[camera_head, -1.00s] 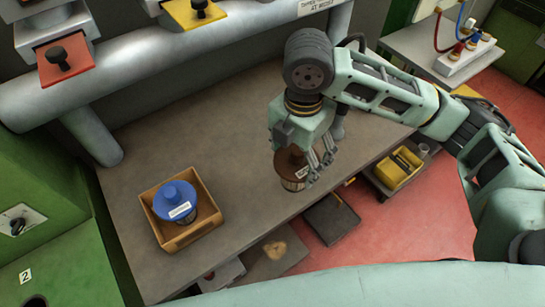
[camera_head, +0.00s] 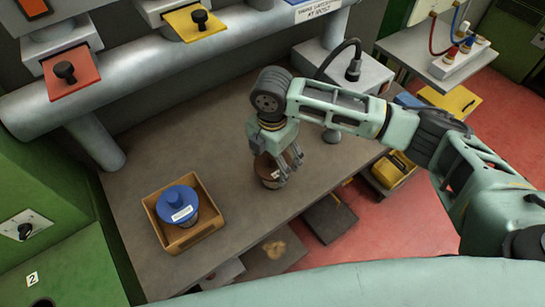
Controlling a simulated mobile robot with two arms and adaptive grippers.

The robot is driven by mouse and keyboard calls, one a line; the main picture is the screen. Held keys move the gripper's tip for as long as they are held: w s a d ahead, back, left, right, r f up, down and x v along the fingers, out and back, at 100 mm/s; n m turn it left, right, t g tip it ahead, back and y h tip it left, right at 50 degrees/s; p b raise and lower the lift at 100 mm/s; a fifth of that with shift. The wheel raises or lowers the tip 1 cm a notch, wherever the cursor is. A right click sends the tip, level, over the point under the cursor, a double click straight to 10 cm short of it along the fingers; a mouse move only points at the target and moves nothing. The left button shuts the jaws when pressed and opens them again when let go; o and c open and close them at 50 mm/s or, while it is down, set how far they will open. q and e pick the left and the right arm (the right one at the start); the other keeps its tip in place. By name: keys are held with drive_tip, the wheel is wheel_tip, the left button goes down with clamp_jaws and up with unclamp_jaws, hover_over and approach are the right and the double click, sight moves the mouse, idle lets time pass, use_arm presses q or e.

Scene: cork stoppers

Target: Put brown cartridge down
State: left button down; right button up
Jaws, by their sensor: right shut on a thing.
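The brown cartridge (camera_head: 268,172) is a short cylinder with a brown top and a pale label, on or just above the grey-brown table (camera_head: 235,125). I cannot tell whether its bottom touches the surface. My right gripper (camera_head: 283,166) is shut on the brown cartridge, its fingers pointing down around it and hiding part of its side. My left gripper is not in view.
A wooden box (camera_head: 186,241) holding a blue-topped cartridge (camera_head: 179,205) stands on the table to the left. A grey box with a black cable (camera_head: 352,66) stands at the back right. Table around the brown cartridge is clear.

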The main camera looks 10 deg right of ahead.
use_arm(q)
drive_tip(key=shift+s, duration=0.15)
use_arm(e)
drive_tip(key=o, duration=2.1)
drive_tip(key=shift+f, duration=0.1)
use_arm(q)
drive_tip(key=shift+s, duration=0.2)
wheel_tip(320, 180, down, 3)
drive_tip(key=b, duration=0.2)
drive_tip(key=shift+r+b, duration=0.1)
drive_tip(key=shift+b, duration=0.25)
use_arm(e)
wheel_tip(320, 180, up, 12)
drive_tip(key=shift+r, duration=0.15)
